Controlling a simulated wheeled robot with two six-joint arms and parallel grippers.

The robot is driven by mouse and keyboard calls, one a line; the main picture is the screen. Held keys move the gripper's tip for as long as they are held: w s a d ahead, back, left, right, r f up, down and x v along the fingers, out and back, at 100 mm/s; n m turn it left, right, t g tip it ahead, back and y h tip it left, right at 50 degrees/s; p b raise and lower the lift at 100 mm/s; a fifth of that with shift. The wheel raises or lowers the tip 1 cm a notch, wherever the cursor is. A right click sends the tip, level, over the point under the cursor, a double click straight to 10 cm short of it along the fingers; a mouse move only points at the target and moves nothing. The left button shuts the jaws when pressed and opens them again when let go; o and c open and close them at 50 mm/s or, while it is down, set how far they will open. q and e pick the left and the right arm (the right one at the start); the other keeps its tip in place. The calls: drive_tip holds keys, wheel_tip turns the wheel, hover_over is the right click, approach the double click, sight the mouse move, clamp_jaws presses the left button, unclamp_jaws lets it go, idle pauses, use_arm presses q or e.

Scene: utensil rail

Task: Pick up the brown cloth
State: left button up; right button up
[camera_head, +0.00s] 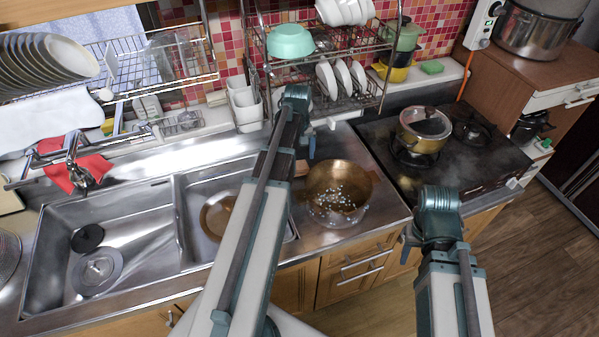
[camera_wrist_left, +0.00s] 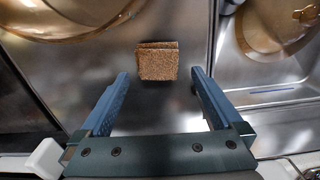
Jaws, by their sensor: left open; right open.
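The brown cloth (camera_wrist_left: 157,62) is a small folded, speckled square lying on the steel counter. In the head view a small brown part of it (camera_head: 302,168) shows beside my left arm; the rest is hidden there. My left gripper (camera_wrist_left: 159,76) is open and empty, its two blue fingers apart to the left and right of the cloth's near edge, not closed on it. In the head view my left gripper (camera_head: 311,148) is mostly hidden behind its arm. My right gripper (camera_head: 406,245) is open and only partly visible, over the counter's front edge, away from the cloth.
A brown-gold bowl (camera_head: 340,180) stands close right of the cloth. A double sink (camera_head: 130,235) lies to the left, with a round brown pan or lid (camera_head: 217,215) in its right basin. A stove with a pot (camera_head: 422,130) is on the right. A dish rack (camera_head: 330,55) stands behind.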

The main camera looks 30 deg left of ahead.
sight(299, 165)
use_arm(q)
drive_tip(key=shift+w+d+f+b, duration=0.1)
drive_tip(key=shift+f+b, duration=1.25)
drive_tip(key=shift+d+f+b, duration=0.1)
drive_tip(key=shift+f+b, duration=1.2)
drive_tip(key=shift+r, duration=0.1)
drive_tip(key=c, duration=1.3)
drive_tip(key=shift+o, duration=0.2)
drive_tip(key=shift+r, duration=0.15)
drive_tip(key=shift+r+p, duration=0.55)
drive_tip(key=shift+p, duration=0.3)
wheel_tip(299, 165, up, 3)
drive_tip(key=p, duration=0.3)
drive_tip(key=shift+s+a+f+b, duration=0.1)
drive_tip(key=shift+s+f+b, duration=0.1)
drive_tip(key=shift+s, duration=0.4)
drive_tip(key=shift+s+a+f+b, duration=0.1)
drive_tip(key=shift+s+b, duration=0.05)
drive_tip(key=shift+s, duration=0.45)
drive_tip(key=s+a+r+p, duration=0.1)
drive_tip(key=s+a, duration=0.1)
drive_tip(key=s, duration=1.1)
drive_tip(key=shift+s+a, duration=0.15)
drive_tip(key=shift+a, duration=0.1)
